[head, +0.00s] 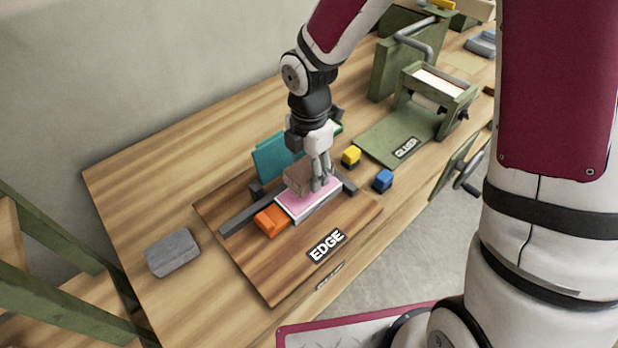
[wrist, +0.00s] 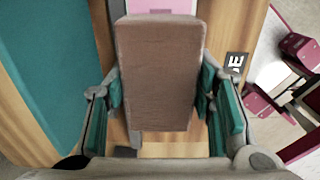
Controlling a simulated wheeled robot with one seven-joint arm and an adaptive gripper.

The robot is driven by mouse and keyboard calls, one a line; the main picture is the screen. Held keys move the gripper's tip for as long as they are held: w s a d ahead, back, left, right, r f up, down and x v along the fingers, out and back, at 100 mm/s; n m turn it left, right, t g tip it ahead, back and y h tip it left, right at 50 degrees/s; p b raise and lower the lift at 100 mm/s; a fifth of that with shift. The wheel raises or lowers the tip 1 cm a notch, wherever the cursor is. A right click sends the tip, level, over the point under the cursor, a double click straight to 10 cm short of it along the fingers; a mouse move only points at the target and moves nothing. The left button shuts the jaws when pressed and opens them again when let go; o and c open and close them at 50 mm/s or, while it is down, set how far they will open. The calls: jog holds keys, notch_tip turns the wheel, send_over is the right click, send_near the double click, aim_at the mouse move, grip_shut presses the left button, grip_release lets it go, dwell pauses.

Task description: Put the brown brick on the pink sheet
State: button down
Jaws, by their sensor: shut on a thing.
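The brown brick (head: 299,179) is in the jaws of my gripper (head: 321,186), over the pink sheet (head: 306,200) on the EDGE board (head: 290,262). In the wrist view the brick (wrist: 158,75) fills the middle between the green finger pads of my gripper (wrist: 163,105), which press on its sides. Part of the pink sheet (wrist: 160,5) shows beyond the brick's far end. The brick and gripper hide the back of the sheet in the head view. I cannot tell whether the brick touches the sheet.
An orange block (head: 271,221) lies against the sheet's left end. A teal upright panel (head: 277,158) stands behind. Yellow (head: 351,156) and blue (head: 383,180) blocks are to the right. A grey block (head: 172,252) lies at left. A green press (head: 434,92) stands at back right.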

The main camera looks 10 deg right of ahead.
aim_at(310, 166)
jog(key=shift+f, duration=1.65)
jog(key=shift+f, duration=0.15)
jog(key=c, duration=0.7)
grip_release()
notch_tip(310, 166, up, 12)
jog(key=shift+s+r, duration=0.1)
jog(key=shift+r, duration=0.15)
jog(key=shift+s+d+r+m+t, duration=0.95)
jog(key=shift+s+d+r+m, duration=1.5)
jog(key=shift+m, duration=1.7)
jog(key=shift+s+d+r+m+t, duration=0.9)
jog(key=shift+s+d+r+m, duration=0.75)
jog(key=shift+s+r+m, duration=2.05)
jog(key=shift+s+d+r+m+t, duration=0.95)
jog(key=shift+s+d+r+m, duration=1.3)
jog(key=shift+m, duration=2.3)
